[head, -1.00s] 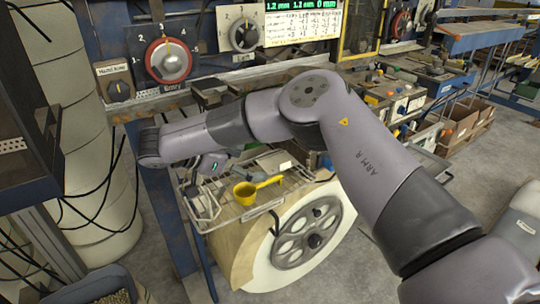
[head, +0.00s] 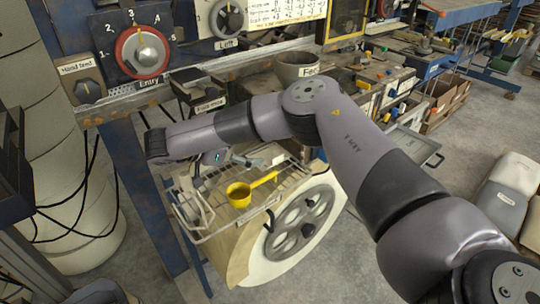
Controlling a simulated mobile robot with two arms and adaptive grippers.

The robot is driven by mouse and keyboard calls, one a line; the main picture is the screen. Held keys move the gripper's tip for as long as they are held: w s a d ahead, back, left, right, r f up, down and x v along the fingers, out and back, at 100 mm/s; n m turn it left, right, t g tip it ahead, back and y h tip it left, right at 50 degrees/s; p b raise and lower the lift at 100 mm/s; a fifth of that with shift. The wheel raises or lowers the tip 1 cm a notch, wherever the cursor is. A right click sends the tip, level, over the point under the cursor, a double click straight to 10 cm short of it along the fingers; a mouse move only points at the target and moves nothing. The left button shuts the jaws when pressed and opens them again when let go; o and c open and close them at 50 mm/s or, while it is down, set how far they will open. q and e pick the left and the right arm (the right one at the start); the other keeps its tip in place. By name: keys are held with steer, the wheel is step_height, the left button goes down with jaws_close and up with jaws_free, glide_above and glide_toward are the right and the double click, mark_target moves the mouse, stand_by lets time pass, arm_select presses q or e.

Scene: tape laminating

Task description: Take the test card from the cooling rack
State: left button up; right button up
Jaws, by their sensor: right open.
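The wire cooling rack (head: 228,232) stands at centre left, in front of the machine. A yellow ladle (head: 240,194) lies on it, its handle pointing up and right. Grey metal items (head: 258,158) lie near the rack's back. I cannot clearly make out the test card among the things on the rack. My right arm reaches in from the right and bends down at the left. My right gripper (head: 197,182) is over the rack's back left part, small and partly hidden by its wrist; it is open. My left gripper is not in view.
A large pale spoked wheel (head: 291,228) stands under the rack. The machine panel with a red-ringed dial (head: 142,52) rises behind. A grey pot (head: 298,70) sits on the ledge. A blue post (head: 150,200) and pale drum (head: 70,190) stand left.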

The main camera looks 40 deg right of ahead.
mark_target(266, 157)
steer(key=x, duration=0.3)
steer(key=shift+d+p, duration=0.1)
steer(key=shift+p, duration=0.2)
steer(key=shift+w+d+f+p, duration=0.1)
steer(key=shift+d+f+p, duration=0.2)
steer(key=shift+d, duration=0.25)
steer(key=x, duration=0.2)
steer(key=p+x, duration=0.1)
steer(key=x, duration=0.1)
steer(key=shift+w+d, duration=0.1)
steer(key=shift+w, duration=0.15)
steer(key=shift+c, duration=0.2)
steer(key=c, duration=1)
